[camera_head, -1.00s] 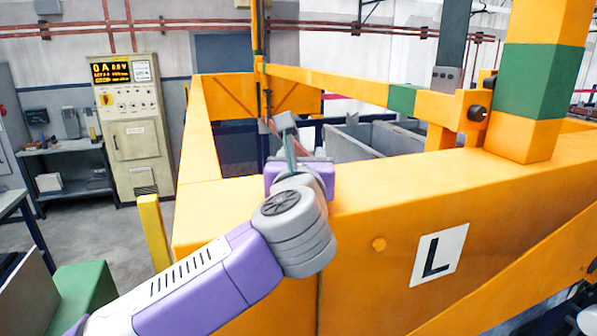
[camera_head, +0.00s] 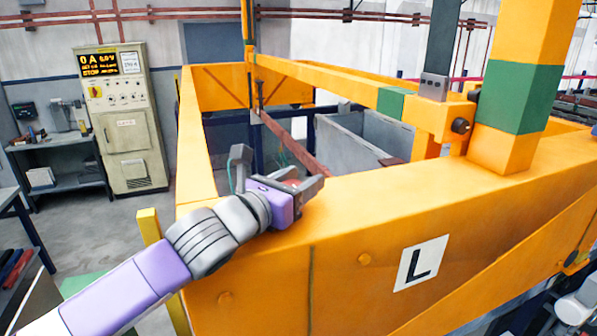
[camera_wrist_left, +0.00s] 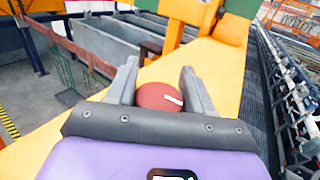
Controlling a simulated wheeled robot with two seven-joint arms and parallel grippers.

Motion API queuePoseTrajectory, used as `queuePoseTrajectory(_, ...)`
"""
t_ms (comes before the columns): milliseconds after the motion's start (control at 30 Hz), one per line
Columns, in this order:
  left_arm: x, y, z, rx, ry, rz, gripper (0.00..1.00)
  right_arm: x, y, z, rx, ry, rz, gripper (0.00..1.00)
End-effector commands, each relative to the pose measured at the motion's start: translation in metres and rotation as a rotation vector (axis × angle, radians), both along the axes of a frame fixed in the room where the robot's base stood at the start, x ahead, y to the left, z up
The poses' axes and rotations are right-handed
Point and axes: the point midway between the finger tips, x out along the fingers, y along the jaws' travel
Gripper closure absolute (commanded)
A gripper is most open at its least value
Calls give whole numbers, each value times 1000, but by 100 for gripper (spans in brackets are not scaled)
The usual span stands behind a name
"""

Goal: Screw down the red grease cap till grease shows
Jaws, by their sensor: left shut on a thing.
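The red grease cap (camera_wrist_left: 158,97) is round with a short white mark on its right side. It sits between the two grey fingers of my left gripper (camera_wrist_left: 161,82) in the left wrist view. In the head view the left gripper (camera_head: 297,184) is low over the top of the yellow beam (camera_head: 375,205), and only a little red of the cap (camera_head: 290,183) shows. The left gripper is shut on the cap. No grease can be made out, and the cap's base is hidden.
A yellow post with a green band (camera_head: 520,95) rises from the beam at right. Grey tanks (camera_head: 360,140) stand behind the beam. A control cabinet (camera_head: 122,120) and a shelf bench (camera_head: 65,165) are at the left. An L sign (camera_head: 421,262) is on the beam's front.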

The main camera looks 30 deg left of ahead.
Motion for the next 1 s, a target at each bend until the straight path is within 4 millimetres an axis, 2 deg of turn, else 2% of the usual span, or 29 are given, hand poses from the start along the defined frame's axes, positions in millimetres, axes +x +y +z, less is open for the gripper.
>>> queuePoseTrajectory(467,0,0,1,2,-3,-12,79,0,0,2,0,0,0,57)
queuePoseTrajectory(500,0,0,1,2,-3,-12,44,0,0,2,0,0,0,57)
queuePoseTrajectory(600,0,0,1,2,-2,-11,29,0,0,2,0,0,0,57)
queuePoseTrajectory(867,0,0,0,1,-1,-11,29,0,0,2,0,0,0,57)
queuePoseTrajectory(1000,-8,2,1,0,-3,-11,29,0,0,1,0,0,0,57)
